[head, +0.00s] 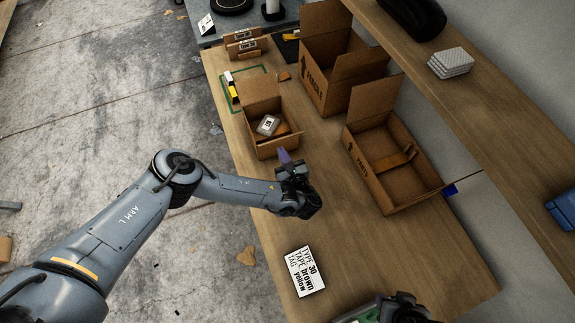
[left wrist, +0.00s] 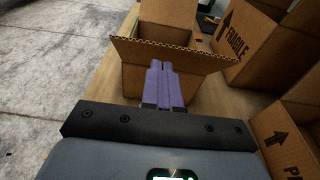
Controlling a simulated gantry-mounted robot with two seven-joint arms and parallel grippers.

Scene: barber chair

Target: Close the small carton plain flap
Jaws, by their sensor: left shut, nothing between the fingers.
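The small carton (head: 263,145) stands open on the workbench, with a pale boxed item (head: 268,125) inside. Its far flap (head: 259,88) stands up. In the left wrist view a plain flap (left wrist: 190,57) on the near side of the carton (left wrist: 130,82) sticks outward towards me. My left gripper (head: 285,156) is at the carton's near side, its purple fingers together and empty. In the left wrist view the fingertips (left wrist: 161,66) overlap that near flap; I cannot tell whether they touch it. My right gripper (head: 402,308) is only partly in view at the bottom edge.
A tall open carton (head: 318,88) marked fragile stands behind, and a wide open carton (head: 377,178) stands to the right. A label card (head: 305,271) lies at the front. A shelf (head: 470,88) runs along the right. The bench's middle front (head: 370,250) is clear.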

